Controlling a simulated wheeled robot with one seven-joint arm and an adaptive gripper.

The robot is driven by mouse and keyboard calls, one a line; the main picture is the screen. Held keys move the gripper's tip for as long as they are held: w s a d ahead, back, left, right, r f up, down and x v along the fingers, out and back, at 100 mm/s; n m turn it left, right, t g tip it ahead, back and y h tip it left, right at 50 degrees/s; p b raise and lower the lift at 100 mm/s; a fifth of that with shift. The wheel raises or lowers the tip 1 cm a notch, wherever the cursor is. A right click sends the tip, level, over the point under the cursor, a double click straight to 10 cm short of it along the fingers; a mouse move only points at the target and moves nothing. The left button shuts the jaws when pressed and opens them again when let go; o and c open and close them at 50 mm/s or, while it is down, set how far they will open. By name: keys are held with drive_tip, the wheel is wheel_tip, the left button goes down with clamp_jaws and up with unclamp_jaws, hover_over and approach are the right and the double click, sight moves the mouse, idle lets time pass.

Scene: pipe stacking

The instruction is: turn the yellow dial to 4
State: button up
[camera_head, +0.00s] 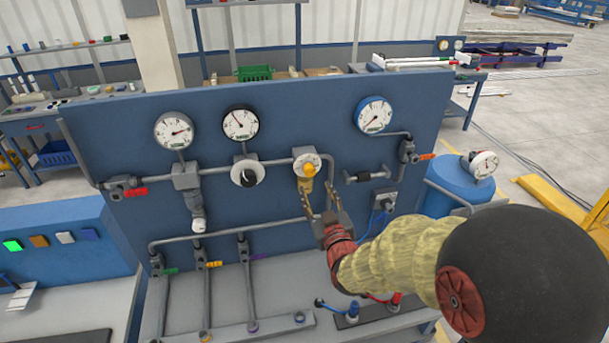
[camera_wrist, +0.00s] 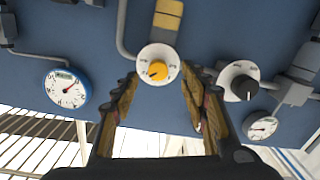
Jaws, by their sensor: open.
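The yellow dial (camera_head: 309,169) sits on a white round scale plate on the blue panel, right of the black dial. In the wrist view the yellow dial (camera_wrist: 158,71) is centred just beyond my fingertips, with its plate around it. The numbers on the plate are too small to read. My gripper (camera_head: 318,200) is in front of and slightly below the dial in the head view. In the wrist view my gripper (camera_wrist: 164,82) is open, with one finger on each side of the dial's lower part and nothing held. I cannot tell whether the fingers touch the plate.
The black dial (camera_head: 247,172) is left of the yellow one, with grey pipes between. Gauges (camera_head: 240,123), (camera_head: 373,114) sit above. A pipe with a red-handled valve (camera_head: 130,188) is at left; an orange-handled valve (camera_head: 425,157) is at right. A blue tank (camera_head: 457,190) stands right of the panel.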

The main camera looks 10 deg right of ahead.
sight(311, 173)
drive_tip(key=w, duration=0.5)
drive_tip(key=w+r, duration=0.1)
drive_tip(key=w, duration=0.2)
drive_tip(key=shift+p, duration=0.4)
drive_tip(key=shift+s, duration=0.1)
drive_tip(key=shift+c, duration=0.5)
drive_tip(key=c, duration=1.1)
